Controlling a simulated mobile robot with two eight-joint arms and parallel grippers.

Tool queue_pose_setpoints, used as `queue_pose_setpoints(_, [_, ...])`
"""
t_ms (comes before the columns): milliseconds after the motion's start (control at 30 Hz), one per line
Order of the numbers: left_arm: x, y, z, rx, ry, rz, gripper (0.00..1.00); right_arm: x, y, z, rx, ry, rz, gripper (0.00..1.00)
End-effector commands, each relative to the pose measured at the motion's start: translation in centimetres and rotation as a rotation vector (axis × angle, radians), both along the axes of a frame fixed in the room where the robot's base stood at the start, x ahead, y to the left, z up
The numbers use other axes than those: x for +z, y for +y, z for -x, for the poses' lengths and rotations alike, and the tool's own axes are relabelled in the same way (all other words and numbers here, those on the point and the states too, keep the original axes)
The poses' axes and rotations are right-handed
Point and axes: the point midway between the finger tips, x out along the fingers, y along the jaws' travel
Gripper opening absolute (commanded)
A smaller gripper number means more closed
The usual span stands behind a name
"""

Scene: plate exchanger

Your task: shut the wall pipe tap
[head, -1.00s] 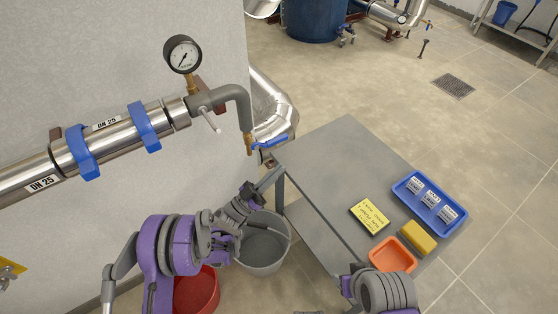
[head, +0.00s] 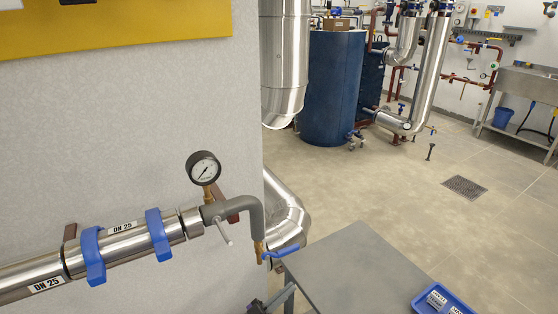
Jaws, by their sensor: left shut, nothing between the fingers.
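The wall pipe tap (head: 260,251) is a small brass valve at the lower end of a grey bent pipe. Its blue lever (head: 282,252) points out to the right, across the downward outlet. My left gripper (head: 283,296) shows only in part at the bottom edge, below the lever and apart from it. Its dark fingers are shut with nothing between them. The rest of that arm is cut off by the frame. My right gripper is out of view.
A steel pipe (head: 126,243) with blue clamps and a pressure gauge (head: 203,168) runs along the wall. A grey table (head: 352,266) with a blue tray (head: 418,302) stands right of the tap. A fat silver pipe (head: 288,212) bends behind the tap. Open floor lies beyond.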

Motion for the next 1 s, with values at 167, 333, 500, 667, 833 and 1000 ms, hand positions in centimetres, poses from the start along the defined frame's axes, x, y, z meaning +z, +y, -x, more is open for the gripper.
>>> queue_pose_setpoints(167, [2.1,-1.3,0.3,-0.085,0.118,-0.102,0.00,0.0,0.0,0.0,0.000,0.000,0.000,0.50])
queue_pose_setpoints(333, [4.3,-2.5,2.1,-0.181,0.357,-0.284,0.00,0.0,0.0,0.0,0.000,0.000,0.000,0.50])
queue_pose_setpoints(500, [5.3,-1.9,5.4,-0.202,0.620,-0.462,0.00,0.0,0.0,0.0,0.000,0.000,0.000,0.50])
queue_pose_setpoints(667, [5.5,0.2,9.6,-0.149,0.866,-0.613,0.00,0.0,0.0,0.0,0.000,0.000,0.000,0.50])
queue_pose_setpoints(833, [5.1,4.0,14.8,-0.013,1.109,-0.749,0.00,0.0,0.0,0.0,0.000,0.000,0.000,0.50])
queue_pose_setpoints(1000, [4.5,8.9,20.4,0.193,1.314,-0.849,0.00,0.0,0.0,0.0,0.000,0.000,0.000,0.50])
